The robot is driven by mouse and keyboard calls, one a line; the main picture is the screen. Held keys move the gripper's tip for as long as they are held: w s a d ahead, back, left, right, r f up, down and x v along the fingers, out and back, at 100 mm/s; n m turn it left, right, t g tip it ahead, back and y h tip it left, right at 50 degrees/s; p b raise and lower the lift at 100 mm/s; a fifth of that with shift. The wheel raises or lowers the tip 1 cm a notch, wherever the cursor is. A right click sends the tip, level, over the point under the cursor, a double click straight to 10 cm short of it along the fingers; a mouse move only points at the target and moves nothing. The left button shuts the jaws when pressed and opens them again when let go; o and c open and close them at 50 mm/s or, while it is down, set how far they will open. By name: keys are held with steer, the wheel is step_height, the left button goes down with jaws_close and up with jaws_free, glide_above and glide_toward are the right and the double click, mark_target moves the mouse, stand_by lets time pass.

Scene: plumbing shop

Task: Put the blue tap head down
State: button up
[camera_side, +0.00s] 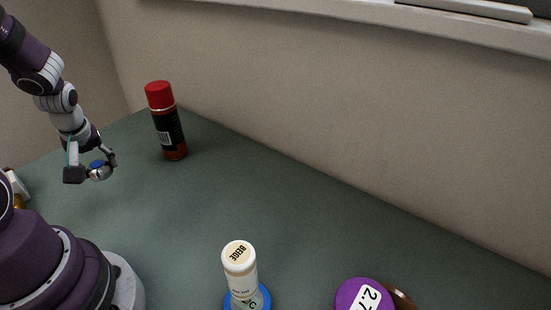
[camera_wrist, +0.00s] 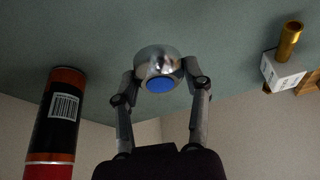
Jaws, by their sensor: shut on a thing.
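The blue tap head (camera_wrist: 158,62) is a round chrome piece with a blue disc on its end. In the wrist view it sits between the two fingertips of my gripper (camera_wrist: 159,78), which is shut on it. In the side view my gripper (camera_side: 94,173) is at the left, and the tap head (camera_side: 100,171) shows small between its fingers. The green table top (camera_side: 200,215) lies below. I cannot tell for sure whether the tap head touches it.
A red and black spray can (camera_side: 166,122) stands to the right of my gripper, near the wall. A white box with a brass fitting (camera_wrist: 283,68) is on the other side. A beige-capped tube (camera_side: 240,270) and a purple-topped item (camera_side: 362,296) are at the front. The middle table is clear.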

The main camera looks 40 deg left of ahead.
mark_target(129, 186)
steer(key=shift+m+t, duration=0.3)
steer(key=shift+m, duration=0.5)
steer(key=w+f, duration=0.1)
steer(key=f, duration=0.1)
steer(key=w+f, duration=0.2)
steer(key=f, duration=0.1)
steer(key=shift+w+d+f, duration=0.15)
steer(key=shift+d+f, duration=0.2)
steer(key=o, duration=1.1)
steer(key=shift+f, duration=0.1)
steer(key=shift+o, duration=0.2)
